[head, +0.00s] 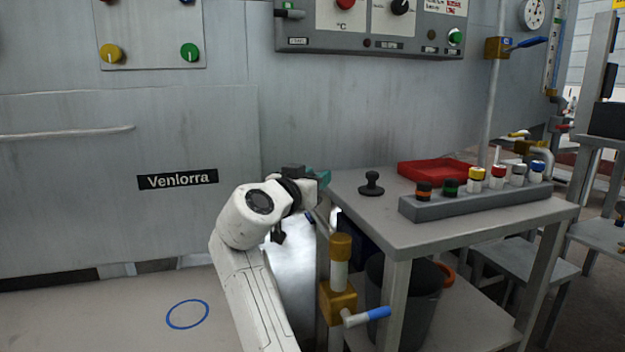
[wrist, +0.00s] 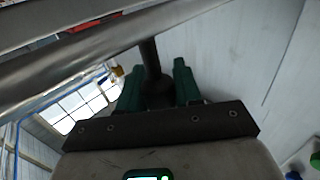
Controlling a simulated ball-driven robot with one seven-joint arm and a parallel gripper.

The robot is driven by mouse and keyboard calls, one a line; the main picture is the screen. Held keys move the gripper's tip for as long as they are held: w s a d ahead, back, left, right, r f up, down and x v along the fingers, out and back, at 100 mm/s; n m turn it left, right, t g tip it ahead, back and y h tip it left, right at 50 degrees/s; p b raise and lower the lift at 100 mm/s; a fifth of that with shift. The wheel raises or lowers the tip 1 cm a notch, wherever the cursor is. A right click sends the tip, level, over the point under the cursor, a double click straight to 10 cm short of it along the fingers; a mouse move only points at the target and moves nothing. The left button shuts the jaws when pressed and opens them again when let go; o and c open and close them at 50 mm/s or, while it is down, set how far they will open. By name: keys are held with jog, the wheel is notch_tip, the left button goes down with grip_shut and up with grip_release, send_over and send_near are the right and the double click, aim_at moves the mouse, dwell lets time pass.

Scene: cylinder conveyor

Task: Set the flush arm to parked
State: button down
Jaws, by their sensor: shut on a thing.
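My gripper (head: 321,177) is at the left edge of the grey table in the head view, its green fingertips pointing right. In the wrist view, my gripper's green fingers (wrist: 158,80) stand on either side of a dark round post (wrist: 150,62) and are shut on it. The post meets a long grey metal bar (wrist: 95,65) that slants across the upper left of the wrist view. I cannot tell for certain that this bar is the flush arm. The held post is hidden behind my gripper in the head view.
The grey table (head: 440,228) carries a black knob (head: 372,184), a red tray (head: 432,168) and a rack (head: 470,202) of capped vials. A brass valve with a blue-tipped lever (head: 366,317) stands below my gripper. A dark bin (head: 412,310) is under the table.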

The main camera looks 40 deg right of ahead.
jog(key=shift+d, duration=0.15)
jog(key=c, duration=0.8)
grip_release()
jog(key=shift+c, duration=0.2)
jog(key=shift+s, duration=0.1)
jog(key=shift+s+a, duration=0.1)
jog(key=shift+a, duration=0.3)
jog(key=p+v, duration=0.3)
jog(key=v, duration=0.7)
